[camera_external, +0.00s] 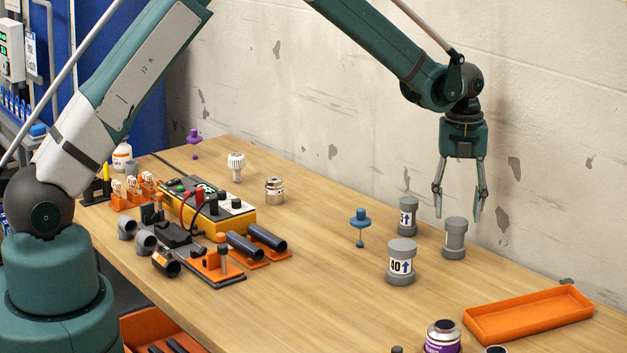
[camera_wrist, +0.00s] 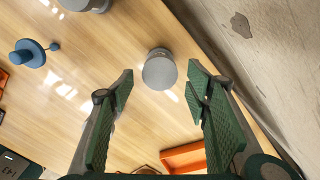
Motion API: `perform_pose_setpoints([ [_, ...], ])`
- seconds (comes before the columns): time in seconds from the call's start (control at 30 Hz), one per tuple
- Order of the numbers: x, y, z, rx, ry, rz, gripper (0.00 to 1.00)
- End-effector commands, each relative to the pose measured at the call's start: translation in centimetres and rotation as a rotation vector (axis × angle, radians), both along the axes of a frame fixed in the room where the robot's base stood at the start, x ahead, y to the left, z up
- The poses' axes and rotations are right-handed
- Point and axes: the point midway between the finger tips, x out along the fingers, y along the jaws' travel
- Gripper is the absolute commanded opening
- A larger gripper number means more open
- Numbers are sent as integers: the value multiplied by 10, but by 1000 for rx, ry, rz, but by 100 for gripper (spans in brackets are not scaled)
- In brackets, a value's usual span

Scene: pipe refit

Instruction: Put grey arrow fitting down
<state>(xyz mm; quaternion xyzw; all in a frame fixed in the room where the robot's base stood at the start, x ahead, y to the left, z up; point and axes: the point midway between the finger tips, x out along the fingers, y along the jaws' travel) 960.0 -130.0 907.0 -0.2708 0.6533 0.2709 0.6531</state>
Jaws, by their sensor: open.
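Three grey pipe fittings stand upright on the table in the external view. The back left one (camera_external: 408,217) also has a white arrow label, partly readable. The right one (camera_external: 455,239) shows only a sliver of its label. My gripper (camera_external: 458,214) is open and points down, above and close to the right fitting. In the wrist view one grey fitting (camera_wrist: 160,70) is seen from above, beyond and between the spread fingers. Nothing is held.
An empty orange tray (camera_external: 528,316) lies at the right. A blue part (camera_external: 360,226) stands left of the fittings. A yellow meter (camera_external: 215,205) and orange fixtures are further left. A purple can (camera_external: 442,338) is at the front edge. The wall runs behind the table.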

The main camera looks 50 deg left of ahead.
Motion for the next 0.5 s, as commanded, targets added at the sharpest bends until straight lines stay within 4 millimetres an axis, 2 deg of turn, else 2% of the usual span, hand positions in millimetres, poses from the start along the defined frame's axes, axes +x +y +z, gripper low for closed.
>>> perform_pose_setpoints([
  [0.2, 0, 0, 38, 0, 0, 0, 48],
  [0.5, 0, 0, 75, 0, 0, 0, 48],
])
